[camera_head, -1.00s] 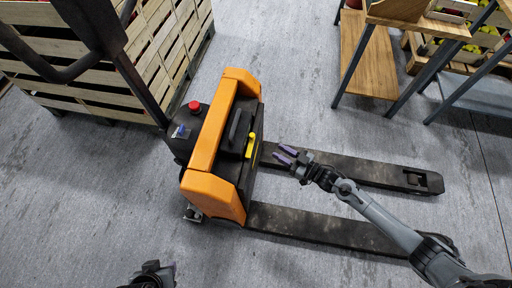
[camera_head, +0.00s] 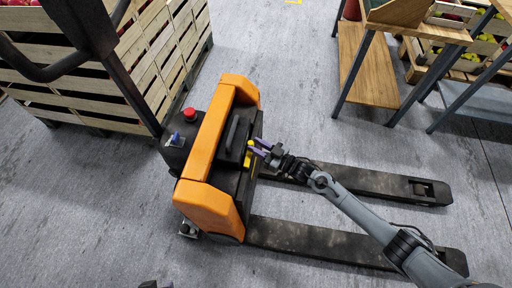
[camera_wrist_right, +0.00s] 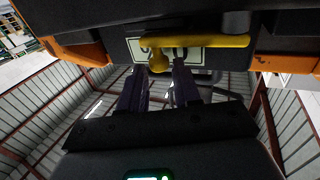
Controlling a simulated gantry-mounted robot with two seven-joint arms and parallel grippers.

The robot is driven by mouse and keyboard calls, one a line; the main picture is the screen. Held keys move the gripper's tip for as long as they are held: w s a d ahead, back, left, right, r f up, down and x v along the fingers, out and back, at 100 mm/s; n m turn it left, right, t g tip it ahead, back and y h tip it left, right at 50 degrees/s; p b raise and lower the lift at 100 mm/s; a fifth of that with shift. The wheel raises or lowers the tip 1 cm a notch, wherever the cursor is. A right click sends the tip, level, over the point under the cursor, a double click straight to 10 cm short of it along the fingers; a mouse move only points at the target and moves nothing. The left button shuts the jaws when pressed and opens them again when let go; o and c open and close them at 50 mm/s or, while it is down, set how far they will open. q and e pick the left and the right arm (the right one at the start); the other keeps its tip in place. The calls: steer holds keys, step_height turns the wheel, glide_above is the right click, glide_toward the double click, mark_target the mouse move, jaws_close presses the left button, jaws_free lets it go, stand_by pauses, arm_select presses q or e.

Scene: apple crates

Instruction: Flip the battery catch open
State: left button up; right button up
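The yellow battery catch (camera_head: 249,154) is on the fork-side face of the orange and black pallet truck (camera_head: 207,130), beside a black handle. In the right wrist view the catch (camera_wrist_right: 205,42) is a yellow bar lying across, with a rounded knob at its left end. My right gripper (camera_head: 259,147) is at the catch, with its purple fingers apart. In the wrist view the right gripper (camera_wrist_right: 158,72) has its fingertips just below the knob, one towards each side; I cannot tell if they touch it. Only a bit of my left gripper (camera_head: 155,284) shows at the bottom edge.
The two dark forks (camera_head: 320,240) extend right below my right arm. Slatted wooden crates (camera_head: 150,70) stand at the upper left behind the truck's tiller. A wooden bench (camera_head: 368,70) stands at the upper right. The grey floor (camera_head: 80,210) at lower left is clear.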

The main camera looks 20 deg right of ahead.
steer(key=shift+w+a, duration=0.25)
steer(key=shift+w, duration=0.1)
jaws_close()
